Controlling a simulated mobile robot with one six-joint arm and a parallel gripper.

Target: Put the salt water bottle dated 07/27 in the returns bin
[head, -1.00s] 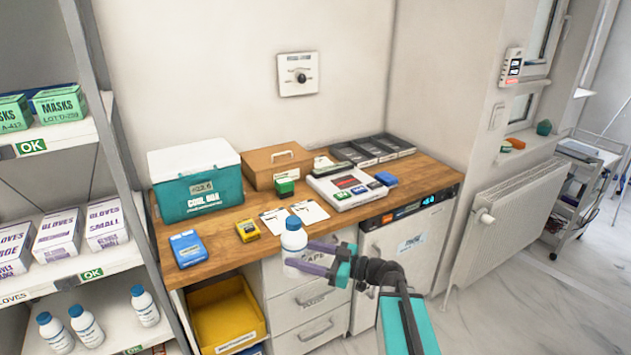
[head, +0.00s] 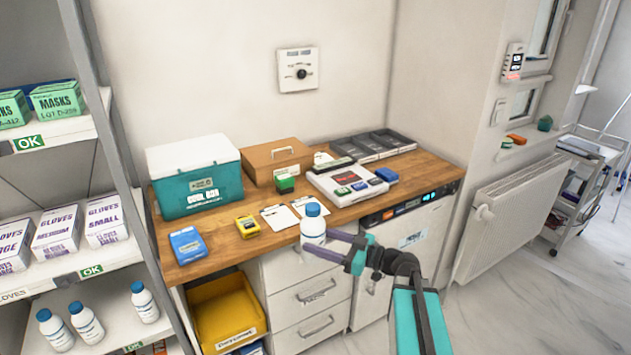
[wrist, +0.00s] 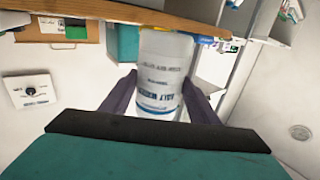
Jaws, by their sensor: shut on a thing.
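My gripper (head: 328,247) is shut on a white bottle with a blue cap (head: 313,224), held upright in front of the wooden counter's front edge. In the wrist view the bottle (wrist: 165,75) is between the two purple fingers and appears upside down; its label seems to read salt water, but I cannot make out a date. A yellow bin (head: 224,314) with a white front label stands below the counter at the left, apart from the bottle; its label is too small to read surely. Several similar bottles (head: 86,322) stand on the lower shelf at the left.
The wooden counter (head: 215,252) carries a teal cool box (head: 198,182), a wooden box (head: 277,160), a blue box (head: 188,246) and a yellow device (head: 247,226). White drawers (head: 312,300) are below. A shelf post (head: 127,170) stands left of the bin.

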